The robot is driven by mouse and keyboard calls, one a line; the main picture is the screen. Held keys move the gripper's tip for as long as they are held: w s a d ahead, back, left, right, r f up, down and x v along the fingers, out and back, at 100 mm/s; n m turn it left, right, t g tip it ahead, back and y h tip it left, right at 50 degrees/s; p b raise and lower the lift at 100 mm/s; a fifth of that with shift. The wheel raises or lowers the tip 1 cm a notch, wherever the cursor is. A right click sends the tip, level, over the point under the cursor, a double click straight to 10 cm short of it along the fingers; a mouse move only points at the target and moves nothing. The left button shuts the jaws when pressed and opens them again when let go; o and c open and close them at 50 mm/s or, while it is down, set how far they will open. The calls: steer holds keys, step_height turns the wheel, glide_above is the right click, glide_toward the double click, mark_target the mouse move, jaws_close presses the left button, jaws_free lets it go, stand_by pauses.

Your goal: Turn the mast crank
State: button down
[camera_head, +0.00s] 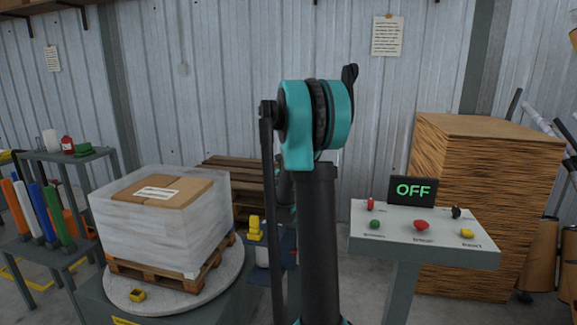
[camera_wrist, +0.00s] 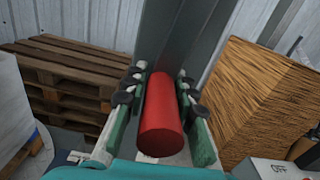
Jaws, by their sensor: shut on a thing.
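In the wrist view a red cylindrical handle (camera_wrist: 161,118), which looks like the grip of the mast crank, lies between the two fingers of my gripper (camera_wrist: 162,84). The fingers are closed against its two sides. A grey upright column (camera_wrist: 178,38), likely the mast, stands just behind the handle. The rest of the crank is hidden. In the head view my own arm covers the crank and my gripper, so neither shows clearly there.
A wrapped load (camera_head: 160,220) on a pallet sits on a round turntable (camera_head: 150,303) at left. A control panel (camera_head: 425,243) with an "OFF" display (camera_head: 413,190) stands at right, before a large wood-grained block (camera_head: 490,190). Stacked pallets (camera_wrist: 65,75) lie left of the column.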

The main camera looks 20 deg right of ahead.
steer(key=shift+s+d, duration=0.35)
steer(key=shift+d, duration=0.1)
stand_by(0.4)
steer(key=c, duration=1.3)
jaws_free()
steer(key=shift+d, duration=0.1)
steer(key=shift+o, duration=0.2)
steer(key=v, duration=1.2)
steer(key=shift+f, duration=0.1)
